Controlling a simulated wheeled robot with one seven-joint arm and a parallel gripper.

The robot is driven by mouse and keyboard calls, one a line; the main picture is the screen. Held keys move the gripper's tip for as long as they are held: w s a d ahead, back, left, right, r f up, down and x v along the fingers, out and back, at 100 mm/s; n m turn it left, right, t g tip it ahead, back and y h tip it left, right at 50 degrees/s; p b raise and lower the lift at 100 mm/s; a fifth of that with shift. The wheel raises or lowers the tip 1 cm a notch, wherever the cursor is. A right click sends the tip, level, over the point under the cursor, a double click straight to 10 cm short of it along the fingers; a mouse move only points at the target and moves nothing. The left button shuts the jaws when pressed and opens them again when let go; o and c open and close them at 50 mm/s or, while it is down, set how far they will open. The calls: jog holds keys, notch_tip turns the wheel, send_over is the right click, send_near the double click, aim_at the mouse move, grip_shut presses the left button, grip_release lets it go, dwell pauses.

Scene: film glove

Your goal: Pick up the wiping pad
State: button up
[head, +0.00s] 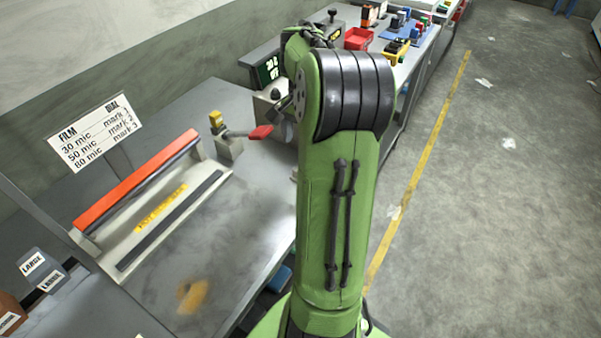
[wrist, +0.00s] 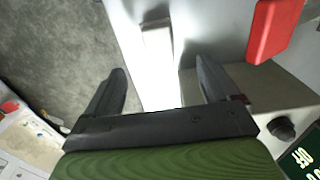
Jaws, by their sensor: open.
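In the wrist view, my gripper (wrist: 161,70) is open, with its two dark fingers apart and nothing held between them. A pale, narrow block (wrist: 158,48) lies near the table edge beyond and between the fingertips. It may be the wiping pad, but glare keeps me from telling for sure. The fingers do not visibly touch it. In the head view, my green arm covers this part of the bench, and my gripper is hidden behind it.
A red lever handle (head: 260,132) sticks out over the bench (head: 225,265); it shows close by in the wrist view (wrist: 274,28). A grey box with a dark knob (wrist: 281,127) is near the right finger. The orange-barred sealer (head: 140,180) stands left.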

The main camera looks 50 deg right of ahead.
notch_tip(320, 180, down, 4)
jog(key=shift+r+b, duration=0.1)
jog(key=shift+b, duration=0.3)
jog(key=f+b, duration=0.1)
jog(key=f, duration=0.2)
jog(key=f+b, duration=0.1)
jog(key=f, duration=0.1)
jog(key=shift+s+d+f, duration=0.1)
jog(key=shift+d+f, duration=0.1)
jog(key=shift+f, duration=0.2)
jog(key=shift+r, duration=0.1)
jog(key=c, duration=1.1)
